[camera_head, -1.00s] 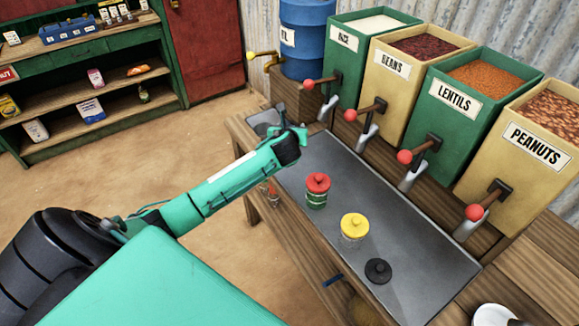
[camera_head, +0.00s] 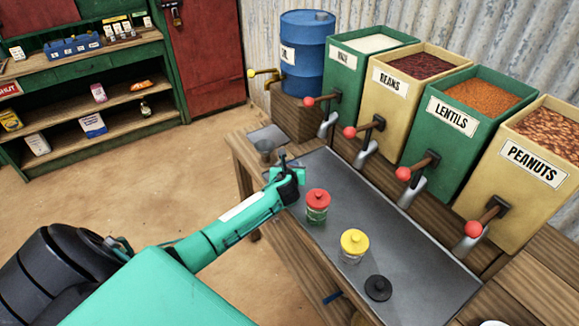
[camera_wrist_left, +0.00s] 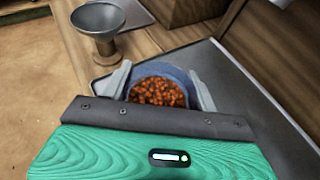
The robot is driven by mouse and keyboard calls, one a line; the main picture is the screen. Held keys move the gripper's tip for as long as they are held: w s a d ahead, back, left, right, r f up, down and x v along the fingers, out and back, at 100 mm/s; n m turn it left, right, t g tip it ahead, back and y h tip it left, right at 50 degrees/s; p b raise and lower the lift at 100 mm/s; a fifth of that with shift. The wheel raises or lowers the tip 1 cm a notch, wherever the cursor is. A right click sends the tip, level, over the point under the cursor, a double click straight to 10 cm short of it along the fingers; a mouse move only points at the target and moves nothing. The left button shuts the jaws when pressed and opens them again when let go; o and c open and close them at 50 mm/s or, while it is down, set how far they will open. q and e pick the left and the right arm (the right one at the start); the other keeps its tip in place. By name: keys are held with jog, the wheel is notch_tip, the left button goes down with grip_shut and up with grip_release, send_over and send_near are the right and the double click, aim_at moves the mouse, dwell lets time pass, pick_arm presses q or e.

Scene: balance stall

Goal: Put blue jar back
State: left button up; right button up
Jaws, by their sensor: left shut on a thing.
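My left gripper (camera_head: 288,166) is over the left end of the metal counter tray. In the left wrist view its two grey fingers (camera_wrist_left: 160,85) are shut on the sides of the blue jar (camera_wrist_left: 165,68). The jar is open at the top and filled with small reddish-brown pieces (camera_wrist_left: 157,92). In the head view the jar is hidden behind the gripper. I cannot tell whether its base touches the tray. My right gripper is not in view.
A metal funnel-shaped cup (camera_head: 265,148) stands beyond my gripper. A red-lidded jar (camera_head: 317,206), a yellow-lidded jar (camera_head: 353,246) and a black lid-like disc (camera_head: 377,288) line the metal tray (camera_head: 425,262). Dispensers with levers, such as lentils (camera_head: 452,113), stand behind.

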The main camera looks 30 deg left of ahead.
pick_arm(q)
jog(key=o, duration=1.3)
jog(key=shift+r, duration=0.1)
jog(key=v, duration=1.2)
jog(key=shift+b, duration=0.4)
